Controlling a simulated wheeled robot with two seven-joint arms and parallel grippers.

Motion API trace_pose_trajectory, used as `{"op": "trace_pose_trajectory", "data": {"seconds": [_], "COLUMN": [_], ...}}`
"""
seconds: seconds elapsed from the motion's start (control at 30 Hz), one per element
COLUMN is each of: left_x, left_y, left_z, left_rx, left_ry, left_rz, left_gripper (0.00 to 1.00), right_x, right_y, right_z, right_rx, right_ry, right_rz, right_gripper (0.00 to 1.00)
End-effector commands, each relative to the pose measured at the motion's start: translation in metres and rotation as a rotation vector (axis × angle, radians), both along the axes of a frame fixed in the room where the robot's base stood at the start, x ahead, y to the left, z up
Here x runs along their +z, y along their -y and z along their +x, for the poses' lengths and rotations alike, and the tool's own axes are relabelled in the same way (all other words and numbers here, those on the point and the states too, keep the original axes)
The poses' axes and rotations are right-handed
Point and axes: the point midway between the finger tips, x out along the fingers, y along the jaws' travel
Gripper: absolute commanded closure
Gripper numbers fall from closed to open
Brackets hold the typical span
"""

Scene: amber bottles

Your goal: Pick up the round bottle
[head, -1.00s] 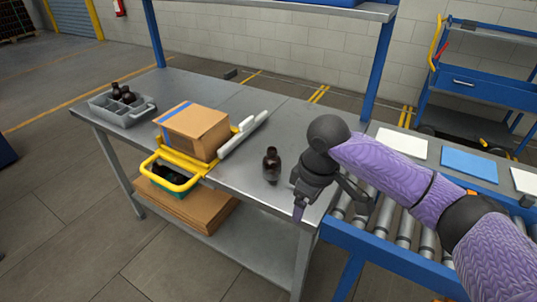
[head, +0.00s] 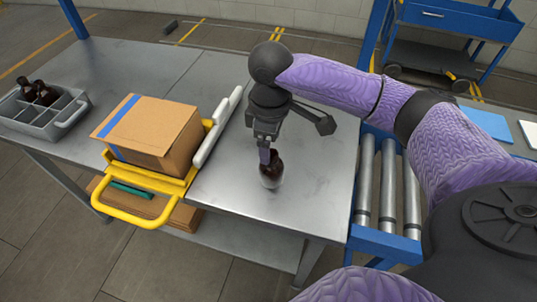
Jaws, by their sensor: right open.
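A dark amber round bottle (head: 272,173) stands upright on the metal table (head: 225,187), right of the cardboard box. My right gripper (head: 264,157) is over the bottle, pointing down, and hides its neck and upper part. The gripper is open, with one finger in front of the bottle's top; I cannot tell whether it touches the glass. My left gripper is out of view.
A cardboard box (head: 150,132) sits by a yellow-handled frame (head: 145,182) with a pale bar (head: 217,127) just left of the bottle. A grey divided crate (head: 38,117) holds dark bottles at the left. A roller conveyor (head: 388,185) lies right.

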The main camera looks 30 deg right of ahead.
Motion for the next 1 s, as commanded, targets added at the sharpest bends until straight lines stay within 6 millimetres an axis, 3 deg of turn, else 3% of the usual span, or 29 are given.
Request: {"op": "trace_pose_trajectory", "data": {"seconds": [0.03,0.17,0.43,0.8,1.0], "left_x": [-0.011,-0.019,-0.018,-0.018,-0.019], "left_y": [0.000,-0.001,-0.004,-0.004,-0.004], "left_z": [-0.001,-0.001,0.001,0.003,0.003], "left_rx": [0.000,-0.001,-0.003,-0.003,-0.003], "left_ry": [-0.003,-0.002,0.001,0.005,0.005], "left_rz": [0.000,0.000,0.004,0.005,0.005], "left_gripper": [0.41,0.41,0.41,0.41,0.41], "right_x": [-0.018,-0.038,-0.040,-0.041,-0.041], "right_y": [0.002,0.003,0.003,0.003,0.002], "right_z": [-0.002,-0.004,-0.004,-0.004,-0.004], "right_rx": [0.000,0.001,0.001,0.001,0.001], "right_ry": [-0.004,-0.003,0.001,0.000,-0.002], "right_rz": [-0.002,0.000,0.000,0.000,-0.001], "right_gripper": [0.19,0.19,0.19,0.97,1.00]}}
